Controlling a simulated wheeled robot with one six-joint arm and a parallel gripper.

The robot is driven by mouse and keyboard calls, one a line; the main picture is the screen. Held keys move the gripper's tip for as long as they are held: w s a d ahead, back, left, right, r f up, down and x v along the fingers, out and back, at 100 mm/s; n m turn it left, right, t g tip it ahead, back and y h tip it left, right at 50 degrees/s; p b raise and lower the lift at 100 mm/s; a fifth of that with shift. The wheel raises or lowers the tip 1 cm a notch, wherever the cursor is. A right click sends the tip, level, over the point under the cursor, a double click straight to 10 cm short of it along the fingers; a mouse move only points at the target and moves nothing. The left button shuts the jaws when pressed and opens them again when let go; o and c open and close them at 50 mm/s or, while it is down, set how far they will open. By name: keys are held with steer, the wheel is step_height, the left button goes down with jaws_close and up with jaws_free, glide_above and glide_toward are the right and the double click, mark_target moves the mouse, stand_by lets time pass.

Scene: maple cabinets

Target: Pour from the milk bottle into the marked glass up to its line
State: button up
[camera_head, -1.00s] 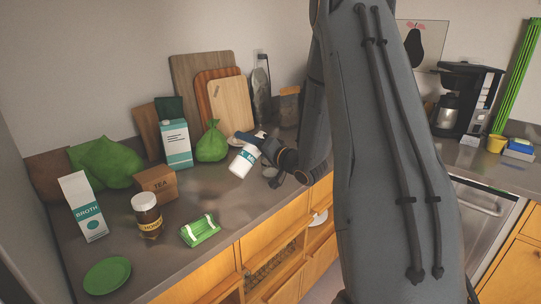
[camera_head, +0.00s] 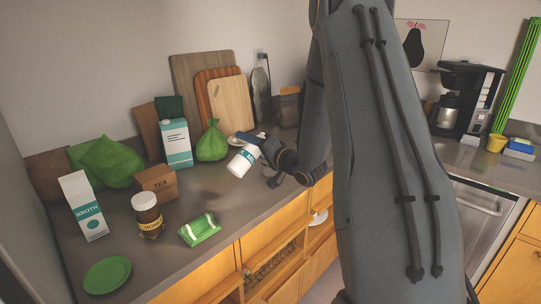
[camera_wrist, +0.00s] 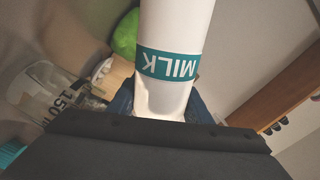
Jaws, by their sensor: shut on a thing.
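The white milk bottle (camera_head: 243,160) with a teal band is held tilted above the counter. It also fills the upper middle of the wrist view (camera_wrist: 178,22), its MILK lettering upside down. My gripper (camera_head: 262,146) is shut on the bottle; its blue fingers flank it in the wrist view (camera_wrist: 160,105). A clear glass (camera_wrist: 62,92) with dark "150" marking is at the left of the wrist view, apart from the bottle in the picture. Its liquid level cannot be made out. In the head view my gripper and arm largely hide the glass area. The bottle's mouth is not clearly visible.
A honey jar (camera_head: 147,214), tea box (camera_head: 157,184), broth carton (camera_head: 82,207), green-and-white pack (camera_head: 200,229) and green plate (camera_head: 107,274) stand left and in front. Cutting boards (camera_head: 230,104) and a green bag (camera_head: 212,142) are behind. The counter's middle (camera_head: 205,188) is clear.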

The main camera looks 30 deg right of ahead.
steer(key=shift+f+m, duration=0.1)
steer(key=shift+m, duration=0.2)
steer(key=shift+a+r+m+p, duration=0.1)
steer(key=shift+r+m+p, duration=0.3)
steer(key=shift+m, duration=0.4)
stand_by(0.7)
steer(key=shift+w+d+r+m+p, duration=0.2)
steer(key=shift+d+r+m+p, duration=0.3)
steer(key=shift+m+p, duration=0.5)
stand_by(2.1)
steer(key=shift+d+f+m+p, duration=0.15)
steer(key=shift+f+m+p, duration=0.15)
steer(key=shift+p, duration=0.1)
stand_by(1.3)
